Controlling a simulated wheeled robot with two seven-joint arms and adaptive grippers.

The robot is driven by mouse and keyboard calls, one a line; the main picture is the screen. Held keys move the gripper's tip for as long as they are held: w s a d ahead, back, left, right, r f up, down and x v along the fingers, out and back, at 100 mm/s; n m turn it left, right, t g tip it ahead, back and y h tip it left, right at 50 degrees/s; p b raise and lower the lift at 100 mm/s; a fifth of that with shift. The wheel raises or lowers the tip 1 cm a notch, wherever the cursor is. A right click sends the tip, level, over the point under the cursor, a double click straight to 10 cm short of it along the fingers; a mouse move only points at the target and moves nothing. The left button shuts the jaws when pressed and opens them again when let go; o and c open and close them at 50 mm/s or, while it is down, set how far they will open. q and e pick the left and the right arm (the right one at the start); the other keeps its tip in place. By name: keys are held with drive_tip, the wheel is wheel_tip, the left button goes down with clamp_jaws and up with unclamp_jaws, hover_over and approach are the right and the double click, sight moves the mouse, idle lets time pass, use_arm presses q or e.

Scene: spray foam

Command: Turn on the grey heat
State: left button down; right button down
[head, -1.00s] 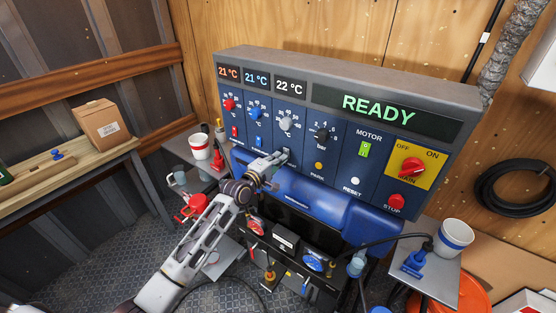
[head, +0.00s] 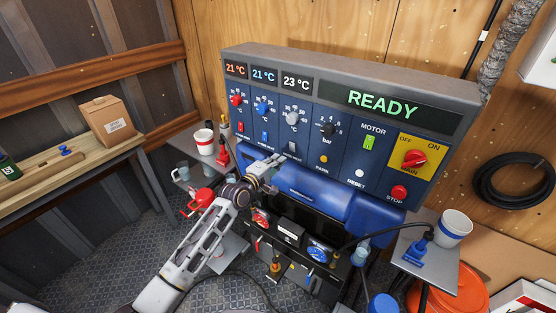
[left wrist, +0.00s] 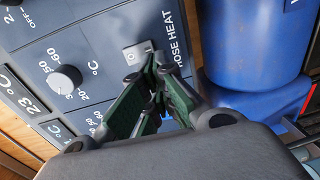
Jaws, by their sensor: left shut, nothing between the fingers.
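The grey hose heat switch (head: 291,148) is a small rocker under the grey knob (head: 292,118) on the blue control panel. In the left wrist view the pale switch (left wrist: 137,52) shows a "0" mark beside the "HOSE HEAT" lettering, and the grey knob (left wrist: 64,78) is to its left. The grey knob's display (head: 297,83) reads 23 °C. My left gripper (head: 278,160) is shut and empty, just below the switch. Its green fingers (left wrist: 157,82) meet close to the switch; I cannot tell whether they touch it. My right gripper is out of view.
Red (head: 236,100) and blue (head: 262,109) knobs with their own switches sit left of the grey knob. A blue cylinder (head: 305,190) runs below the panel, near my gripper. The motor switch (head: 369,143) and main switch (head: 414,158) are to the right.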

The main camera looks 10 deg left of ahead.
use_arm(q)
drive_tip(key=shift+s+a+f, duration=0.1)
drive_tip(key=shift+s+f, duration=0.05)
drive_tip(key=shift+s, duration=0.05)
drive_tip(key=b+v, duration=0.1)
drive_tip(key=v, duration=0.7)
drive_tip(key=shift+s+f, duration=0.3)
drive_tip(key=shift+f, duration=0.4)
drive_tip(key=shift+m, duration=0.4)
